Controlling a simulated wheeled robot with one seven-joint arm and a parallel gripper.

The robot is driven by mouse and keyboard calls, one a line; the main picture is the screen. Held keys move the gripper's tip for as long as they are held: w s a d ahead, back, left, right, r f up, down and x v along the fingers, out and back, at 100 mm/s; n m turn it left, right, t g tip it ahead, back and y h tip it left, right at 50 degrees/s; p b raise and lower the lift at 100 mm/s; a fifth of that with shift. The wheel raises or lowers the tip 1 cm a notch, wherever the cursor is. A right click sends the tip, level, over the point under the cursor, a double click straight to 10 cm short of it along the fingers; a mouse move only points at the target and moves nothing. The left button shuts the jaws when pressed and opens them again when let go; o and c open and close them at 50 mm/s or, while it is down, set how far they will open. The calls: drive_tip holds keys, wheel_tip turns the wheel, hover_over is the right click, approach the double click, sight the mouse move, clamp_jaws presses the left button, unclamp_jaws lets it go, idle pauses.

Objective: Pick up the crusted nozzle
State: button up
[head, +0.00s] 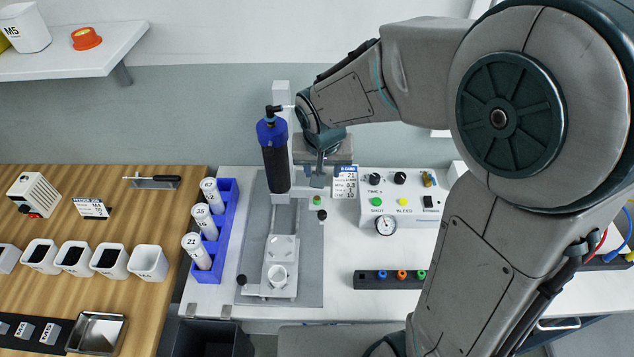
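I cannot say for sure which piece is the crusted nozzle. A small green piece (317,201) and a dark round piece (322,215) sit close together at the right edge of the grey mat (310,285), right of the white fixture. They are too small to show a crust. My gripper (318,183) points down just above the green piece, close to the fixture's column. Its fingertips are small and partly merged with what is behind, so their opening and any contact are unclear.
A dark syringe barrel with a blue collar (272,150) stands on the fixture (282,255). A black rack (390,280) holds blue, orange and green pieces. A control box (400,195) stands right of my gripper. A blue rack (225,225) holds white cartridges. My arm covers the right side.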

hover_over(317, 198)
drive_tip(key=s, duration=0.2)
drive_tip(key=x, duration=0.2)
drive_tip(key=s+x, duration=0.1)
drive_tip(key=x, duration=0.2)
drive_tip(key=s+x, duration=0.1)
drive_tip(key=x, duration=0.2)
drive_tip(key=shift+w+d+f, duration=0.1)
drive_tip(key=shift+d+f, duration=0.1)
drive_tip(key=shift+f, duration=0.25)
drive_tip(key=shift+s+a+p+x, duration=0.1)
drive_tip(key=shift+p+x, duration=0.05)
drive_tip(key=shift+x, duration=0.7)
drive_tip(key=shift+s+a+p+x, duration=0.1)
drive_tip(key=shift+a+x, duration=0.05)
drive_tip(key=shift+x, duration=0.7)
drive_tip(key=shift+s+a+p+x, duration=0.1)
drive_tip(key=shift+p+x, duration=0.05)
drive_tip(key=shift+x, duration=0.7)
clamp_jaws()
